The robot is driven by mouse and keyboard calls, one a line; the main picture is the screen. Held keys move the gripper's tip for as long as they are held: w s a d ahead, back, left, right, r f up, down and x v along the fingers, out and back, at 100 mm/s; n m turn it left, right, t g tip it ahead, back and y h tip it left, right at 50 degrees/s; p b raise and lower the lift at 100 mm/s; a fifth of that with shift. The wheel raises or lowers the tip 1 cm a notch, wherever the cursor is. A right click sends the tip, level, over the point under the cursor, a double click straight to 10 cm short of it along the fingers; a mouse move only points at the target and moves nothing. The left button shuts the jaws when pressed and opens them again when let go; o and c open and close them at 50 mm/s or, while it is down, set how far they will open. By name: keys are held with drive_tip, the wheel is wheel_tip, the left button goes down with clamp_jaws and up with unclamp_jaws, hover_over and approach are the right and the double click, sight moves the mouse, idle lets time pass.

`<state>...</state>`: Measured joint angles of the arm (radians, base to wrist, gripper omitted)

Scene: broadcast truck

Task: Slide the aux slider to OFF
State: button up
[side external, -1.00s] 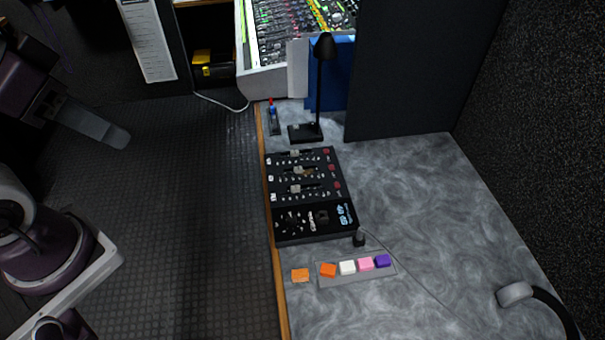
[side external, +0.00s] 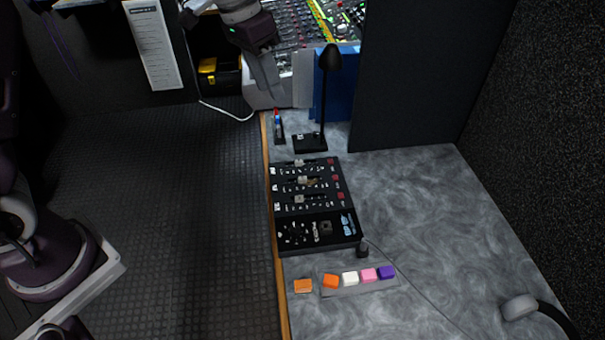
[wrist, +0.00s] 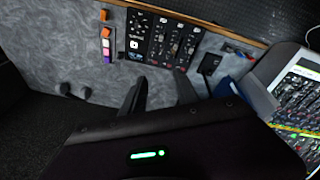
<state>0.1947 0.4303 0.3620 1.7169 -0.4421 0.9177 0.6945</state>
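A black control panel (side external: 308,222) lies on the grey desk along its left edge. Its far part has three slider rows with grey knobs, a far one (side external: 299,163), a middle one (side external: 303,181) and a near one (side external: 299,198). The labels are too small to read, so I cannot tell which is aux. The panel also shows at the top of the wrist view (wrist: 139,23). My gripper (side external: 273,96) hangs beyond the panel's far end, left of the lamp, touching no slider. In the wrist view its fingers (wrist: 160,90) are spread apart and empty.
A black lamp (side external: 324,95) and blue folder (side external: 343,85) stand beyond the panel. A dark partition (side external: 420,75) rises right of them. A row of coloured blocks (side external: 349,278) lies nearer. The big mixing console (side external: 300,35) is behind. The desk's right side is mostly clear.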

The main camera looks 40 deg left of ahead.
drive_tip(key=w+f+m+g+y, duration=0.1)
drive_tip(key=w+f, duration=0.3)
drive_tip(key=f, duration=0.3)
drive_tip(key=w+f+m, duration=0.2)
drive_tip(key=w+f, duration=0.2)
drive_tip(key=f, duration=0.3)
drive_tip(key=m+g+y, duration=0.1)
drive_tip(key=m, duration=0.1)
hover_over(302, 178)
wheel_tip(302, 178, down, 11)
wheel_tip(302, 178, down, 8)
drive_tip(key=shift+r, duration=0.2)
drive_tip(key=shift+c, duration=0.5)
clamp_jaws()
drive_tip(key=shift+w+r, duration=0.1)
